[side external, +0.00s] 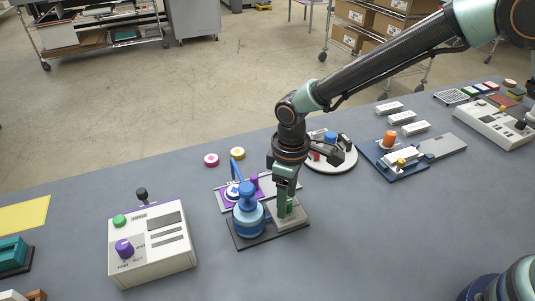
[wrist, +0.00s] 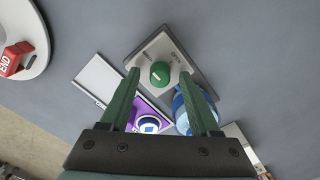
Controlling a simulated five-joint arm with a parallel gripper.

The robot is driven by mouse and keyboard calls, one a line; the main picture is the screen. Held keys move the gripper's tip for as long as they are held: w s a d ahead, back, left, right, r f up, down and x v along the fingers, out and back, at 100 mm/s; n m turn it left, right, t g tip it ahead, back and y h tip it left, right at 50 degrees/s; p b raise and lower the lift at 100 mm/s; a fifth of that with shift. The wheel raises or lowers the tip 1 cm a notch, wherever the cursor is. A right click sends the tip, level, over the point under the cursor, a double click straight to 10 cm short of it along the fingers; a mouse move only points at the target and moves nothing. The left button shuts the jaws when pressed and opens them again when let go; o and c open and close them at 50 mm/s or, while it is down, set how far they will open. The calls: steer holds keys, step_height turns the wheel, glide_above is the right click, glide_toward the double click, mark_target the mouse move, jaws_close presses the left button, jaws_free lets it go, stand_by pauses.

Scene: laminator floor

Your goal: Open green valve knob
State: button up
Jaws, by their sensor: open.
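The green valve knob (wrist: 160,73) sits on a light grey plate (wrist: 160,50) with a dark edge. In the side external view, a bit of the green knob (side external: 289,205) shows low beside my fingers. My gripper (wrist: 163,78) is open, its two green fingers pointing toward the knob, one on each side in the wrist view. In the side external view my gripper (side external: 286,190) points down just above the plate; whether the fingers touch the knob cannot be told. A blue bottle-shaped part (side external: 248,212) stands on the same dark base (side external: 250,242), left of the plate.
A purple-and-grey fixture (side external: 228,190) lies close behind the blue part. A control box (side external: 150,245) with a purple knob stands at left. A round white tray (side external: 343,163) and a blue tray (side external: 378,164) are behind and right.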

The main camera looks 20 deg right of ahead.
jaws_close()
steer(key=shift+m, duration=0.4)
steer(key=m, duration=0.3)
steer(key=shift+m, duration=0.4)
steer(key=m, duration=0.4)
steer(key=shift+m, duration=0.3)
steer(key=m, duration=0.8)
steer(key=shift+m, duration=0.3)
